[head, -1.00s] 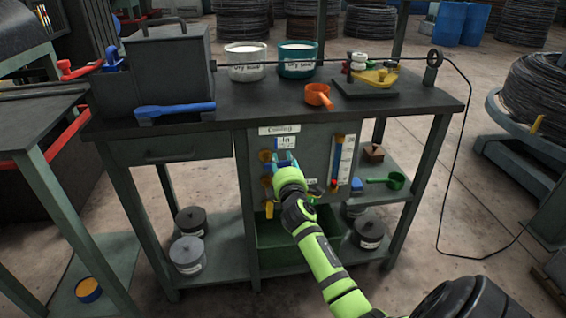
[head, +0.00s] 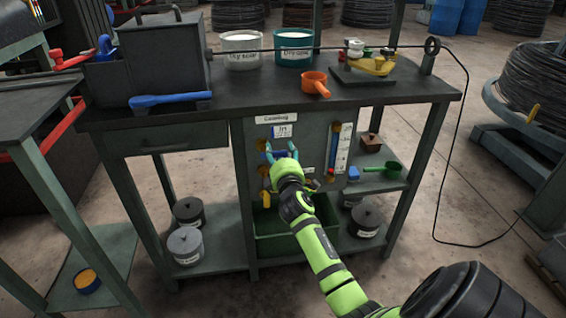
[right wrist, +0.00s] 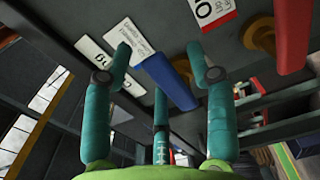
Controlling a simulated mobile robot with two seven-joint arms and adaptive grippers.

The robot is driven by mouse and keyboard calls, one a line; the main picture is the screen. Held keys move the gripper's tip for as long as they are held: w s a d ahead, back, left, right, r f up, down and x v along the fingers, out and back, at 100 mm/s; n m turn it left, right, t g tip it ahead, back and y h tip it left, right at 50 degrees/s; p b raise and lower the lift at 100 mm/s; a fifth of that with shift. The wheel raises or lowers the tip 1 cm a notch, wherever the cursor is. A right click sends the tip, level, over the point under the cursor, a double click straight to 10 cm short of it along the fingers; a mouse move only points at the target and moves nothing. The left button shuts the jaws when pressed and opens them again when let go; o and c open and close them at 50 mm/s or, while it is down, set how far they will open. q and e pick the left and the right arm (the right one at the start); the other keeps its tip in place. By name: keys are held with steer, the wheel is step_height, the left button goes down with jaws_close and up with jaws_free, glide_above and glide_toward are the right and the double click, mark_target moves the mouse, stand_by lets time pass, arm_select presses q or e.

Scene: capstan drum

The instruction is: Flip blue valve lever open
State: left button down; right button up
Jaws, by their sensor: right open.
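The blue valve lever (right wrist: 168,82) shows in the right wrist view as a blue bar slanting across the space between my fingers. In the head view only a small blue part (head: 278,155) shows on the grey panel (head: 310,145), behind the fingers. My right gripper (head: 281,149) is open in front of the panel, its teal fingers spread at the lever. In the right wrist view its fingertips (right wrist: 160,60) lie on either side of the lever, with a third finger below. Contact cannot be told. My left gripper is not in view.
A red lever (right wrist: 290,40) on a brass hub is to the right in the wrist view. A yellow lever (head: 265,197) hangs below on the panel, and a gauge tube (head: 334,150) is to the right. The bench top (head: 250,108) overhangs the panel.

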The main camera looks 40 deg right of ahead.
steer(key=v, duration=1.1)
steer(key=shift+s+a, duration=0.2)
steer(key=shift+s, duration=0.05)
